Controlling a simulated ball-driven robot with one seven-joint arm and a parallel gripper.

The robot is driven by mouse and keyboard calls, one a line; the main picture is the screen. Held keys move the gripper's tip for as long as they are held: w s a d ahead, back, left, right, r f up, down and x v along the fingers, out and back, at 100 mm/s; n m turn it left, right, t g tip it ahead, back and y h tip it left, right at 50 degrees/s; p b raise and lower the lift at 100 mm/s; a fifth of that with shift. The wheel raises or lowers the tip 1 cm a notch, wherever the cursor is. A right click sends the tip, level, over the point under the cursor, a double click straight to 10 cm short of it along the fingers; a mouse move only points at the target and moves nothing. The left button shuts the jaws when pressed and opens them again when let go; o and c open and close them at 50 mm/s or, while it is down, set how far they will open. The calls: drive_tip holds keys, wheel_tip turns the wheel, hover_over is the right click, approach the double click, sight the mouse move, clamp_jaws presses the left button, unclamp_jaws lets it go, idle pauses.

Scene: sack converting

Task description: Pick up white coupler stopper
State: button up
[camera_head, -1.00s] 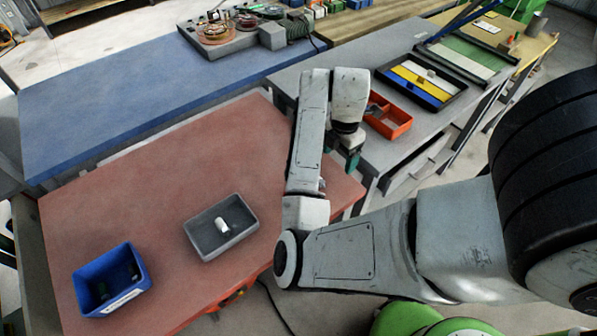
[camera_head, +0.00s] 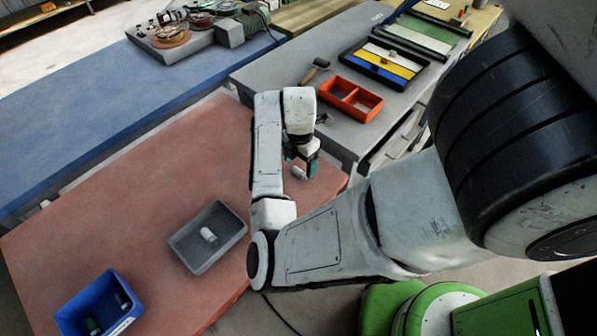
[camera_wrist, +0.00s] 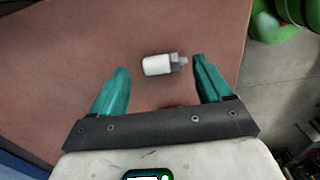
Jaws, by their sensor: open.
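A white coupler stopper (camera_wrist: 158,65) with a grey stepped end lies on its side on the red-brown tabletop. In the wrist view it sits between and just beyond the fingertips, its grey end close to the right fingertip. It also shows in the head view (camera_head: 298,172), just beside the gripper. My gripper (camera_wrist: 158,72) has two green fingers spread wide and holds nothing. In the head view my gripper (camera_head: 306,166) hangs over the table's right end; contact with the stopper cannot be told. Another white piece (camera_head: 208,235) lies in the grey tray (camera_head: 186,262).
A blue bin (camera_head: 72,318) with dark and green items stands at the front left. An orange divided box (camera_head: 372,112) and a hammer-like tool (camera_head: 314,72) lie on the grey bench behind. The red-brown table's middle (camera_head: 150,190) is clear.

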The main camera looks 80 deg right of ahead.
drive_tip(key=shift+f, duration=1.1)
drive_tip(key=c, duration=0.9)
drive_tip(key=shift+r, duration=0.1)
